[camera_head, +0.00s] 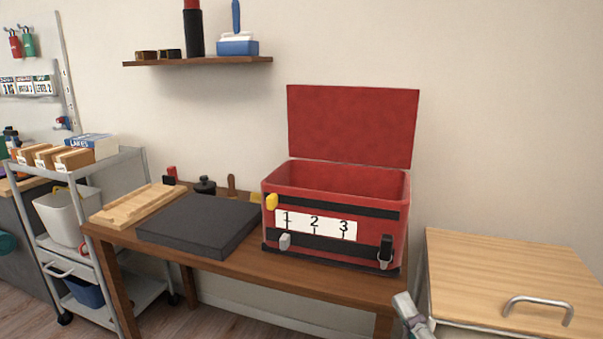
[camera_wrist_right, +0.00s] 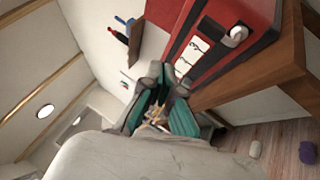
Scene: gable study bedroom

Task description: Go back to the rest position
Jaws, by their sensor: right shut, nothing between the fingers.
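My right gripper (camera_wrist_right: 160,112) shows in the right wrist view with its teal finger pads. It is shut with nothing between the fingers. In the head view, a small grey part of my right arm (camera_head: 410,314) shows at the bottom edge, in front of the table's right end and apart from the red box. The red box (camera_head: 384,225) stands on the wooden table with its lid (camera_head: 352,125) raised. Its front bears a strip numbered 1, 2, 3. The box also shows in the right wrist view (camera_wrist_right: 240,14). My left gripper is in neither view.
The wooden table (camera_head: 255,283) also holds a dark slab (camera_head: 200,222) and a wooden board (camera_head: 137,203). A cabinet with a handle (camera_head: 540,303) stands at right, a grey cart (camera_head: 130,165) at left. A shelf (camera_head: 200,61) hangs above. A purple item (camera_wrist_right: 307,152) lies on the floor.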

